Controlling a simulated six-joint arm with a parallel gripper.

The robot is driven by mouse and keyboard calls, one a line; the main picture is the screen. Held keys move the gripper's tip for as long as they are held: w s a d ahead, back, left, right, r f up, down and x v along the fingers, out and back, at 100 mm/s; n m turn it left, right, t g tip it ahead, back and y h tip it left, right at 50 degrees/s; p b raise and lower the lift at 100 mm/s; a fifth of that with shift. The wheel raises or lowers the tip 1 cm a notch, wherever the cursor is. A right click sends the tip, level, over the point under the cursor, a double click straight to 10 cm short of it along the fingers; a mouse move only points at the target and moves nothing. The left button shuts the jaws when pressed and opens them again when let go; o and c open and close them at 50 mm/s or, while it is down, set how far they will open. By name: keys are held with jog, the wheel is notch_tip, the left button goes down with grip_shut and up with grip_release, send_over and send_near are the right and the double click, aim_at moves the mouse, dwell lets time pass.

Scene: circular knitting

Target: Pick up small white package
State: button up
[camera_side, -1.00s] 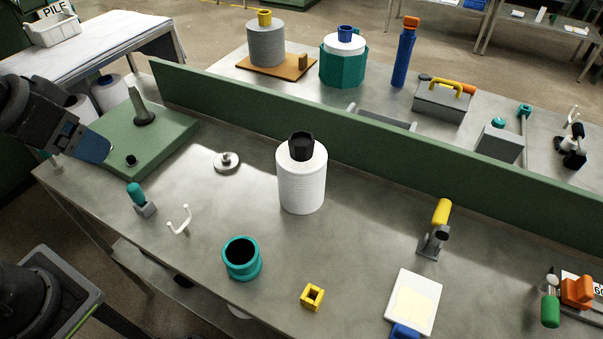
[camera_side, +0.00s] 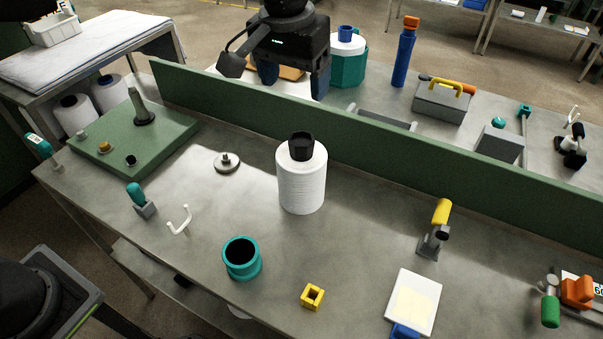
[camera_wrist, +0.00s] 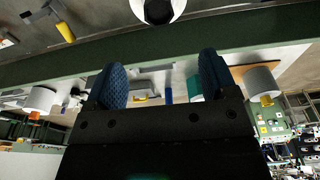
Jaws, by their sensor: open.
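My gripper (camera_side: 293,84) is open and empty, fingers down, high at the top of the side view. It appears over the area of the green divider. Its two blue fingers stand apart in the wrist view (camera_wrist: 164,76). Nothing is plainly a small white package. A flat white piece (camera_side: 429,309) with a cream sheet and a blue clip lies near the front right edge. My gripper is apart from both.
The green divider (camera_side: 480,185) crosses the table. A teal cup (camera_side: 242,272), yellow block (camera_side: 312,297), white hook (camera_side: 179,224), metal disc (camera_side: 227,164) and yellow-handled tool (camera_side: 436,237) stand on the near side. Bare tabletop lies between the cone and the yellow-handled tool.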

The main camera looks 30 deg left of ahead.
aim_at(302, 138)
jog(key=f, duration=0.4)
jog(key=w+f, duration=0.1)
jog(key=f, duration=0.4)
jog(key=w+f, duration=0.1)
jog(key=f, duration=0.4)
jog(key=shift+d, duration=0.1)
jog(key=c, duration=1.2)
jog(key=shift+r, duration=0.1)
jog(key=shift+c, duration=0.3)
jog(key=shift+r, duration=0.1)
